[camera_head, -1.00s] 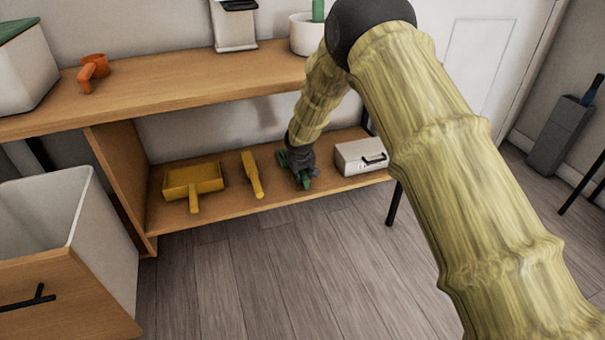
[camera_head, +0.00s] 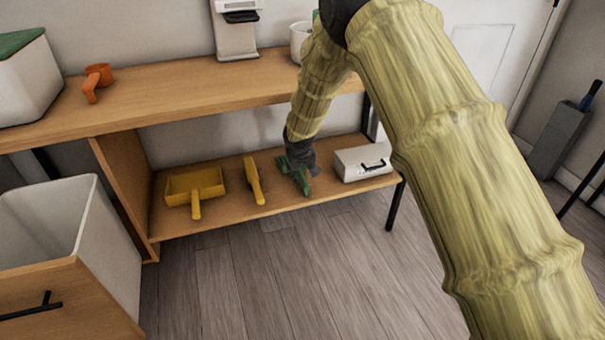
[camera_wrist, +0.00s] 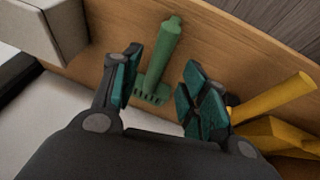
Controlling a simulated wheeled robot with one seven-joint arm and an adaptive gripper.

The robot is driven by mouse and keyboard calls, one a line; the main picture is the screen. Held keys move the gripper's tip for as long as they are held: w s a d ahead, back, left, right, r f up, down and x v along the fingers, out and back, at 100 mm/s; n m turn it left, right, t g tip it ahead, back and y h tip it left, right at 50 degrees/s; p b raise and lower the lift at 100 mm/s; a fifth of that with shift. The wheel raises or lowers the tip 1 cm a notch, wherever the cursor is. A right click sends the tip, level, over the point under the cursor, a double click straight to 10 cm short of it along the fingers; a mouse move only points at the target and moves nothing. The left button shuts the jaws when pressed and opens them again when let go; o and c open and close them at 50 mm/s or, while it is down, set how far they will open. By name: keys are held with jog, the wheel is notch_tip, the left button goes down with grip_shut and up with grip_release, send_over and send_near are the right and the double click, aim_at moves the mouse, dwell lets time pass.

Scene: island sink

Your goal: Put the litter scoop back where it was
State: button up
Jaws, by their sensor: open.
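The litter scoop (camera_wrist: 161,55) is green with a slotted end. It lies on the wooden lower shelf, its handle toward the shelf's front edge in the wrist view. In the head view the green scoop (camera_head: 302,184) is partly hidden by my gripper (camera_head: 300,158), between the yellow brush and the white box. My gripper (camera_wrist: 163,85) is open, with one teal-padded finger on each side of the scoop's slotted end in the wrist view. The pads appear apart from the scoop.
On the lower shelf (camera_head: 230,226) are a yellow dustpan (camera_head: 194,184), a yellow brush (camera_head: 254,180) and a white box (camera_head: 362,162) with a black handle. An open white-lined bin (camera_head: 105,240) stands at left.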

jog(key=shift+p+v, duration=0.75)
jog(key=shift+v, duration=2)
jog(key=s+d+f+m+g+y, duration=0.1)
jog(key=s+d+f, duration=0.3)
jog(key=s+f, duration=0.45)
jog(key=s+d+f+g, duration=0.1)
jog(key=s+d+f, duration=0.3)
jog(key=s+f, duration=0.4)
jog(key=s+d+f+m+g+y, duration=0.1)
jog(key=s+d+f, duration=0.3)
jog(key=s+f, duration=0.45)
jog(key=s+d, duration=0.3)
jog(key=s, duration=0.7)
jog(key=s+d+f+m+g+h, duration=0.1)
jog(key=s+d, duration=0.2)
jog(key=s, duration=0.8)
jog(key=s+d+m+g, duration=0.1)
jog(key=s+d, duration=0.3)
jog(key=s, duration=0.6)
jog(key=shift+s+f+h, duration=0.3)
jog(key=shift+s+f, duration=0.05)
jog(key=shift+f, duration=0.05)
jog(key=shift+c, duration=0.9)
jog(key=shift+w, duration=0.1)
